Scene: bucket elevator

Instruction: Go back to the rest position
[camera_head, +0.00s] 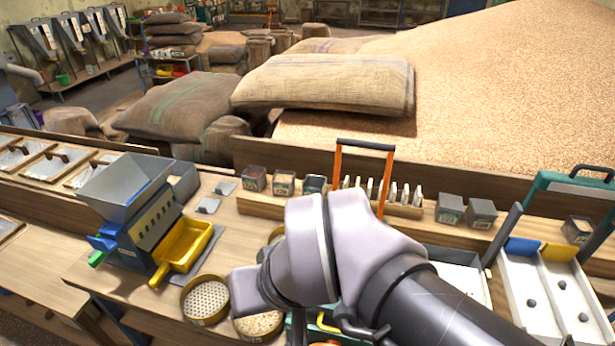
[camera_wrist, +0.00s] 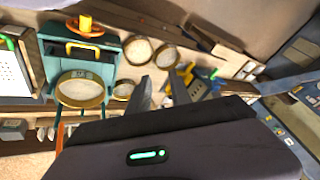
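My gripper (camera_wrist: 163,86) shows in the wrist view as two dark fingers standing apart, with nothing visible between them. It is open and empty above the workbench. In the head view my arm crosses the lower middle of the picture, over the bench, and the gripper's fingers cannot be made out there. My arm hides part of the bench, including most of a teal machine (camera_wrist: 110,48) with a round sieve that shows in the wrist view.
A grey hopper mill (camera_head: 135,215) with a yellow scoop tray (camera_head: 185,245) stands left of my arm. A sieve (camera_head: 205,301) lies near it. An orange-posted frame (camera_head: 338,165) rises behind my arm. White trays (camera_head: 545,300) stand at right. Sacks (camera_head: 325,82) and grain (camera_head: 510,90) lie behind.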

